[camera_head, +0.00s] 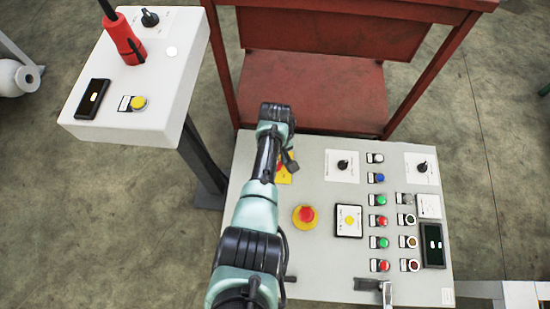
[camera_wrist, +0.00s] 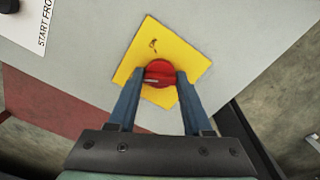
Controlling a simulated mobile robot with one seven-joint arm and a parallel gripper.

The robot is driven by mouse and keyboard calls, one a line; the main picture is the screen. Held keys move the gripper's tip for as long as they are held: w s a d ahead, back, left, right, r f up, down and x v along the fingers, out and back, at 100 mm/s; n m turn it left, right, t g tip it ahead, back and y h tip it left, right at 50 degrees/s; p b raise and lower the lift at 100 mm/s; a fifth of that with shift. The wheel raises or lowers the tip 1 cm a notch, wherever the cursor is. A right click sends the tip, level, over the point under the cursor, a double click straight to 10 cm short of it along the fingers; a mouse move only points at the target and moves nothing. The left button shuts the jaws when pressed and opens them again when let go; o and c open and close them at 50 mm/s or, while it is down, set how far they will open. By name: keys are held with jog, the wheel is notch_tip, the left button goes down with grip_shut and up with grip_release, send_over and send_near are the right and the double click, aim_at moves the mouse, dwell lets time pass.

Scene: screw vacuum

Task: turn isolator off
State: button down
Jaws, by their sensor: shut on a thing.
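The isolator is a red rotary knob (camera_wrist: 158,74) on a yellow square plate (camera_wrist: 190,62), fixed to the grey control panel. My gripper (camera_wrist: 160,80) is shut on the red knob, with one blue finger on each side of it in the wrist view. A pale mark shows on the knob's lower left. In the head view my arm reaches up to the panel's upper left and covers most of the isolator. Only part of the yellow plate (camera_head: 286,177) and a bit of red show there beside my gripper (camera_head: 283,166).
The grey panel (camera_head: 330,252) carries a red emergency button (camera_head: 306,214), a yellow button (camera_head: 349,221), black selector knobs and several coloured buttons. A white console (camera_head: 165,85) with a red handle (camera_head: 124,38) stands left. A red frame (camera_head: 315,90) stands behind the panel.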

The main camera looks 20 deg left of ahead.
jog(key=shift+n, duration=1.6)
jog(key=shift+c, duration=1.6)
grip_release()
notch_tip(320, 180, up, 13)
jog(key=p, duration=0.6)
